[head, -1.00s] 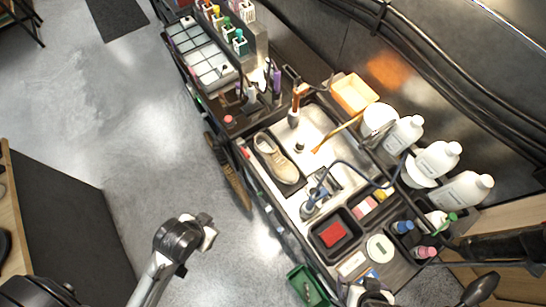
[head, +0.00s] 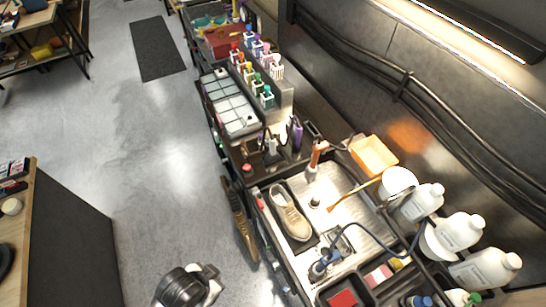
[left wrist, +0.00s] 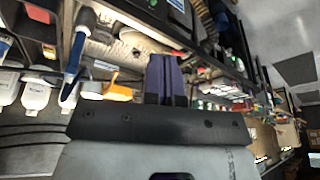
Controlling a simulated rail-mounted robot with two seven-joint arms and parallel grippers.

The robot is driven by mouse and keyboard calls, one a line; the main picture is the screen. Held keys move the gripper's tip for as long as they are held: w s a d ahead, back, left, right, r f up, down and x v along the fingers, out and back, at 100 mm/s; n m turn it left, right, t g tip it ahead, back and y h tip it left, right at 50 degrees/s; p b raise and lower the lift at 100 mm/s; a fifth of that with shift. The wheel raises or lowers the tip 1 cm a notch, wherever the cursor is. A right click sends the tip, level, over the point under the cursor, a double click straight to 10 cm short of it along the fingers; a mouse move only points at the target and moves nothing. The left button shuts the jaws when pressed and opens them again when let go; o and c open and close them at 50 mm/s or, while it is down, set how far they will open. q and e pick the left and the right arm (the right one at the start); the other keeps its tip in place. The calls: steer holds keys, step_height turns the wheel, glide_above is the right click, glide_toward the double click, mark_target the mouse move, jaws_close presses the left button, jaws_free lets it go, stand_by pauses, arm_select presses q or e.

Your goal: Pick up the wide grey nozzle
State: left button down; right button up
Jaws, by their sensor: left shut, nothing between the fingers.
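I cannot pick out the wide grey nozzle with certainty in either view. A small grey and dark fitting (head: 338,241) lies in the sink-like tray beside the sneaker, too small to identify. A blue-handled tool with a dark hose (head: 320,268) is just in front of it. My left gripper (left wrist: 166,60) shows in the left wrist view, its dark purplish fingers together with nothing between them. In the head view only part of my left arm shows at the bottom, over the floor and apart from the bench. My right gripper is out of view.
White bottles (head: 460,231) line the bench's back right. A compartment box (head: 230,100) and small coloured bottles (head: 257,75) stand farther back.

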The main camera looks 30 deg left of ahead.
arm_select(q)
steer(key=shift+a, duration=0.2)
steer(key=c, duration=0.7)
jaws_free()
steer(key=shift+d, duration=0.15)
